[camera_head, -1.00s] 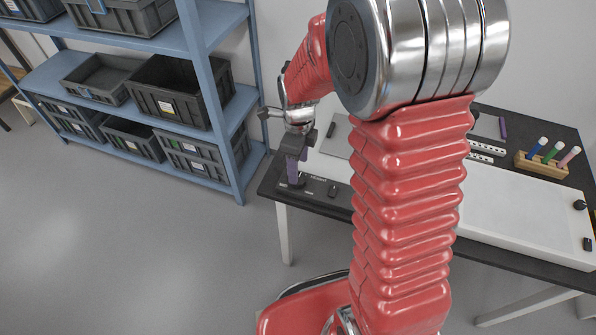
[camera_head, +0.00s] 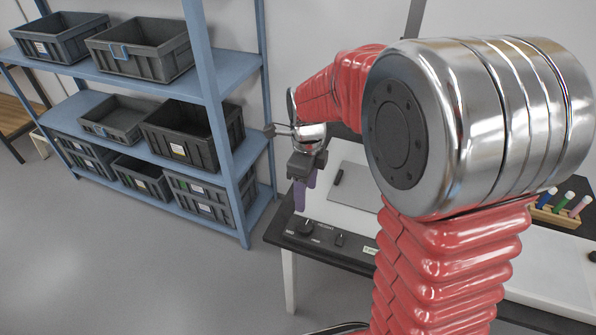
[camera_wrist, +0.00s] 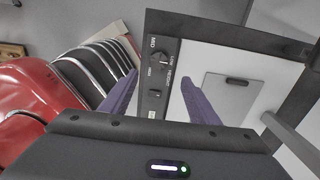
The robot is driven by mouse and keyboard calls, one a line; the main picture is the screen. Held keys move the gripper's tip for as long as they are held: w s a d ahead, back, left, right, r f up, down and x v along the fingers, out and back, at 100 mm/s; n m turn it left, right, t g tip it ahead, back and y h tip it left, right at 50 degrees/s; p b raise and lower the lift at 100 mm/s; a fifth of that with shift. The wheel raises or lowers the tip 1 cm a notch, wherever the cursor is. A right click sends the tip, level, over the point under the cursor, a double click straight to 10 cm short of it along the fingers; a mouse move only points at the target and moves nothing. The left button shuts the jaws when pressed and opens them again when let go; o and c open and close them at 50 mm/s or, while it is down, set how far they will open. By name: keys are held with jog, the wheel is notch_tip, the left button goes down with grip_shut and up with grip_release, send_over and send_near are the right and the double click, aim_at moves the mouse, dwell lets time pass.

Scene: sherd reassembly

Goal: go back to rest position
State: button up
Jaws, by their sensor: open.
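My gripper (camera_head: 304,188) is above the front left corner of the work table, near a dark control panel with a knob (camera_head: 306,228). In the wrist view its two purple fingers (camera_wrist: 160,98) stand wide apart with nothing between them. The control panel, with its knob and small switch, shows below and between the fingers in the wrist view (camera_wrist: 157,75). My red arm hides much of the table in the head view.
A blue shelf (camera_head: 218,105) with several dark grey crates stands to the left, close to my gripper. A light panel (camera_wrist: 222,78) with a grey plate (camera_wrist: 230,97) lies on the table. A wooden holder (camera_head: 560,215) with coloured pens is at the right. Floor at lower left is clear.

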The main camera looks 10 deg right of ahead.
jog(key=s+r+n+t, duration=0.2)
jog(key=s+r+n, duration=0.4)
jog(key=s+n, duration=0.3)
jog(key=s+r+n+t, duration=0.3)
jog(key=s+r+n, duration=0.4)
jog(key=n, duration=0.9)
jog(key=s, duration=0.3)
jog(key=shift+a+r+t, duration=0.15)
jog(key=shift+r+t, duration=0.15)
